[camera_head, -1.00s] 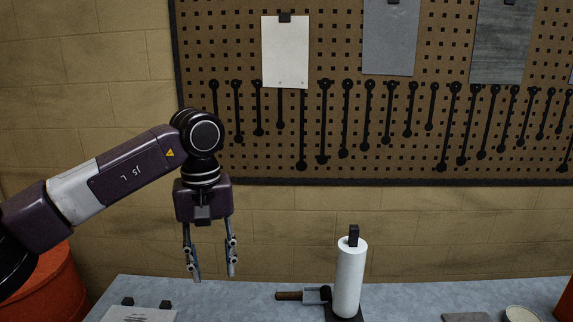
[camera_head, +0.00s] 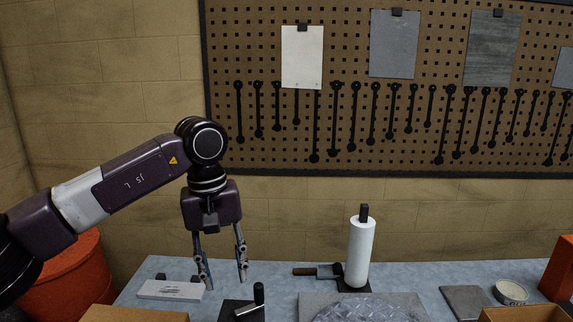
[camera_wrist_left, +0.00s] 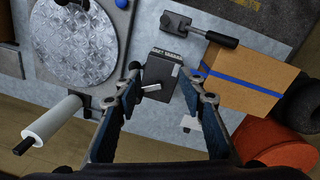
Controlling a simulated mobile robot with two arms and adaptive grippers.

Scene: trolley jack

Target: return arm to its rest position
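My left gripper (camera_head: 221,282) hangs fingers down above the table in the head view. It is open and empty. In the left wrist view, its two fingers (camera_wrist_left: 165,100) stand wide apart, with a small dark block (camera_wrist_left: 165,68) carrying a short metal lever (camera_wrist_left: 151,88) beyond and between them. The head view also shows this dark block (camera_head: 231,307) with its upright lever (camera_head: 259,294), below and slightly right of the gripper. The fingers do not appear to touch it. My right gripper is not in view.
A round patterned metal plate (camera_head: 370,309) lies in front. A cardboard box (camera_wrist_left: 245,85) with blue tape is near the block. An orange bin (camera_head: 70,278) stands left of the table.

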